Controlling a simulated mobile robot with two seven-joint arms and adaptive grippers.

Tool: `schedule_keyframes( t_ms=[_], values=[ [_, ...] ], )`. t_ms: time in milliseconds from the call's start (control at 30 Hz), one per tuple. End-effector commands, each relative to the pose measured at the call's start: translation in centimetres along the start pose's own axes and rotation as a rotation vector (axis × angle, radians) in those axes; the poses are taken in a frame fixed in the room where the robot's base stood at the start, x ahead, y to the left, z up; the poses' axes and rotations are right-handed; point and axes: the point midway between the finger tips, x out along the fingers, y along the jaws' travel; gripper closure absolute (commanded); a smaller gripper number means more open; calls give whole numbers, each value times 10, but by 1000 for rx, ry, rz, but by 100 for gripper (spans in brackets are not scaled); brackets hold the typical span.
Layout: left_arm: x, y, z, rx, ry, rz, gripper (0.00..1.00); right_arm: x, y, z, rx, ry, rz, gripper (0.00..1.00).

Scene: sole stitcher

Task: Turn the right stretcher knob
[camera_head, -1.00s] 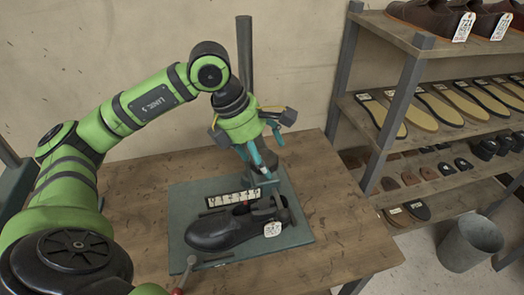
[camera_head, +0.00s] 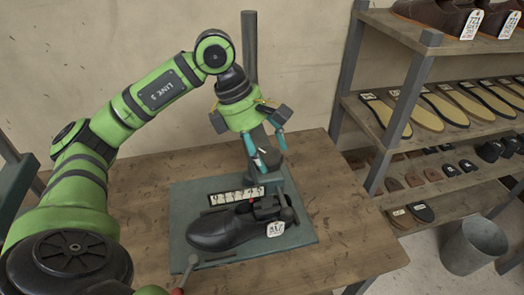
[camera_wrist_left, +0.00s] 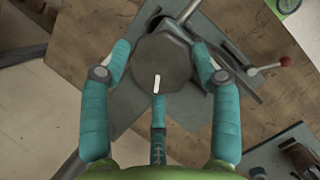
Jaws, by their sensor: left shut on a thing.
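A dark, many-sided knob (camera_wrist_left: 162,60) with a white mark on its face fills the middle of the left wrist view. In the head view the knob (camera_head: 268,158) is partly hidden by my gripper. My left gripper (camera_head: 267,150) reaches down over it from above, its teal fingers on either side. The left wrist view shows the fingers (camera_wrist_left: 161,52) closed against the knob's two sides. The white mark runs nearly up and down there, leaning slightly right at its top. My right gripper is in neither view.
A black shoe (camera_head: 222,231) with a white tag lies on the green base plate (camera_head: 300,240), beside a black-and-white strip (camera_head: 236,196). A dark post (camera_head: 249,50) rises behind. A red-tipped lever (camera_wrist_left: 285,62) is nearby. Shelves of soles (camera_head: 430,108) and a bucket (camera_head: 472,246) stand right.

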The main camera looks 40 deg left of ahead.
Motion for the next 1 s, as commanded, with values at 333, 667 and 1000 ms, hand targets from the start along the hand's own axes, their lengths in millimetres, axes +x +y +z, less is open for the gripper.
schedule_keyframes(
  t_ms=[333, 667, 1000],
  values=[
    [3, -3, 4, 20, -9, -18, 26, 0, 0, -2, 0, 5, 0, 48],
    [2, -2, 2, 15, -4, -11, 17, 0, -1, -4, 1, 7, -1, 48],
    [-42, 0, 4, 16, -7, -5, 17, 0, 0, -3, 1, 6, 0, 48]
  ],
)
